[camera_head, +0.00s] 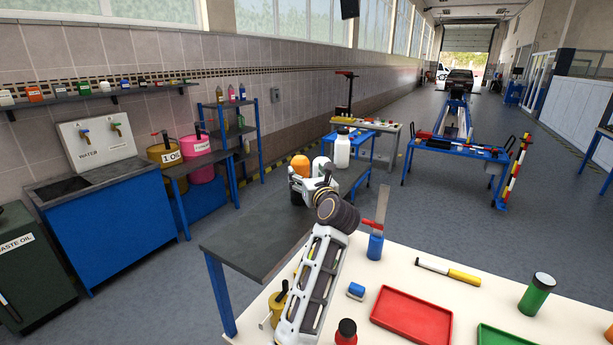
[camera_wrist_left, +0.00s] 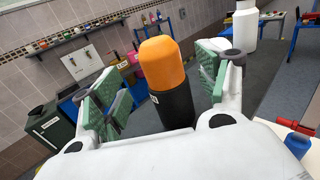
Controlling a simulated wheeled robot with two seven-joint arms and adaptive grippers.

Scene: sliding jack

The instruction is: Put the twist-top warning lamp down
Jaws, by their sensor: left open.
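The warning lamp has an orange dome and a black base. In the head view the lamp (camera_head: 299,166) shows beyond my left gripper, at the far part of the dark grey bench (camera_head: 240,243). In the left wrist view the lamp (camera_wrist_left: 163,65) stands upright between the spread green finger pads, with visible gaps on both sides. My left gripper (camera_head: 312,172) is open; it also shows in the left wrist view (camera_wrist_left: 160,90). The foot of the lamp is hidden behind the gripper body. My right gripper is not in view.
A white bottle (camera_head: 342,150) stands close beyond the gripper. A cream table (camera_head: 400,260) in front holds a red tray (camera_head: 412,312), a green can (camera_head: 537,294), a blue bottle (camera_head: 375,246) and a yellow-handled tool (camera_head: 448,270). The near part of the grey bench is clear.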

